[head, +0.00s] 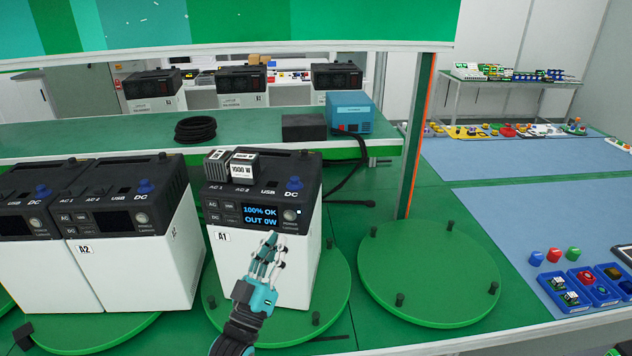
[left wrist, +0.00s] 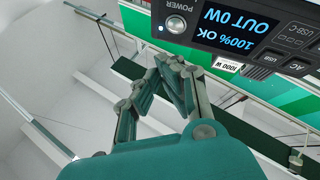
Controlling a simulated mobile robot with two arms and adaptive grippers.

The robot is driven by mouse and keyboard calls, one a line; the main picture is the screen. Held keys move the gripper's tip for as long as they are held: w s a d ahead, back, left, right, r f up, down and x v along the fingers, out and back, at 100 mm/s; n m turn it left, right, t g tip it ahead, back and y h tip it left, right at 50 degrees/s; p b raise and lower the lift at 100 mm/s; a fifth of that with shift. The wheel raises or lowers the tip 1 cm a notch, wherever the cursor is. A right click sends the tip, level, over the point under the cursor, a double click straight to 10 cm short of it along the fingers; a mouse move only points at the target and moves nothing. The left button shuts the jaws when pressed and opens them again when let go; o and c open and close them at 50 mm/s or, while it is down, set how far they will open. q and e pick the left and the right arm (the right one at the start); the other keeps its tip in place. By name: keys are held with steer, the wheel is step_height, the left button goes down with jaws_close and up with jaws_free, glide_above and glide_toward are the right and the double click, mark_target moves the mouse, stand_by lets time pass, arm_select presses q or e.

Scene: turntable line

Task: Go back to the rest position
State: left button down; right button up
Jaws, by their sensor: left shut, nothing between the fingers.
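My left gripper (head: 270,246) is shut and empty in front of the power station A1 (head: 253,270). In the left wrist view its fingertips (left wrist: 171,62) meet, with the dark front panel of A1 (left wrist: 265,38) beyond them. A1 is a white box with a black top, standing on a green turntable (head: 337,300). Its lit screen reads "100% OK, OUT 0W". The fingers overlap A1's front in the head view; I cannot tell whether they touch it. My right gripper is not in view.
Power station A2 (head: 140,262) and another stand at left. An empty green turntable (head: 430,275) is right of A1, beside an upright post (head: 415,140). A blue box (head: 350,112) and coiled cable (head: 195,129) lie behind. Blue trays (head: 566,292) with small parts sit at right.

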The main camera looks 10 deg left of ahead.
arm_select(q)
steer(key=s+f+m+g+y, duration=0.1)
steer(key=s+f+g, duration=0.35)
steer(key=f, duration=0.25)
steer(key=s+f+m+g+y, duration=0.1)
steer(key=s+f+g+y, duration=0.15)
steer(key=f+g, duration=0.35)
steer(key=s+a+f+m+g+y, duration=0.15)
steer(key=s+f+g, duration=0.3)
steer(key=s, duration=0.75)
steer(key=s+a+f+g, duration=0.2)
steer(key=s+f+g, duration=0.25)
steer(key=s, duration=0.75)
step_height(320, 180, down, 29)
steer(key=s+g+b, duration=0.2)
steer(key=b, duration=0.1)
steer(key=s+a+f+g+b, duration=0.1)
steer(key=s+a+f, duration=0.1)
steer(key=s+f, duration=1.4)
steer(key=shift+a+f+b, duration=0.2)
steer(key=shift+f+b, duration=0.15)
steer(key=shift+f, duration=0.35)
